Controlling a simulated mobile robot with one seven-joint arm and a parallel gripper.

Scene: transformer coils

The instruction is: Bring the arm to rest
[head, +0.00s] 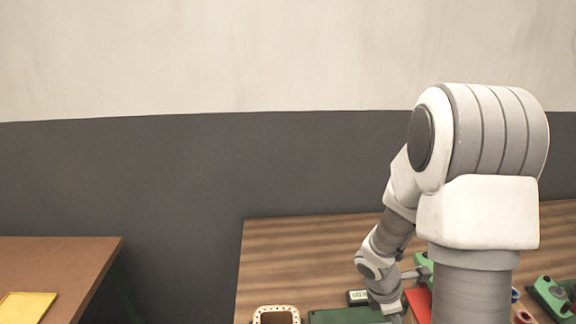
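My arm rises at the right of the head view and bends down to the left over the wooden table (310,245). My gripper (391,311) is low at the bottom edge of the view, close above or among the things on the table. Its fingers are too small and too cut off to show whether they are open or shut, or whether they hold anything.
On the table are a pale frame with holes (277,314), a green board (335,316), a small display box (357,297), a red item (419,303) and a green-and-grey device (551,297). A second table (60,255) at left bears a yellow tray (27,305). A gap separates the tables.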

